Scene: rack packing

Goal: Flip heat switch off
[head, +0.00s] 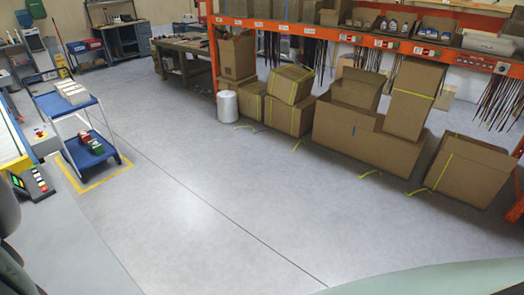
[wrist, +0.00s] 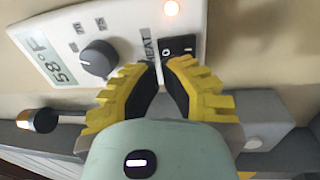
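In the wrist view, a white thermostat panel (wrist: 125,22) fills the upper left. It carries a black rocker switch (wrist: 180,45) beside the word HEAT, with a 0 mark on the switch's left half. The yellow fingers of my gripper (wrist: 162,68) converge close to the switch, just below it in the picture. The tips are nearly together, with nothing seen between them. Whether they touch the switch is unclear, and its lower edge is close to or behind the right finger. A small indicator light (wrist: 171,8) glows orange above the switch. The gripper is not seen in the head view.
A dark dial (wrist: 99,57) and a display (wrist: 52,60) reading 58°F share the panel. In the head view, cardboard boxes (head: 365,135) stand under an orange rack (head: 300,29). A blue-shelved cart (head: 88,152) stands at left. The grey floor (head: 200,200) between is clear.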

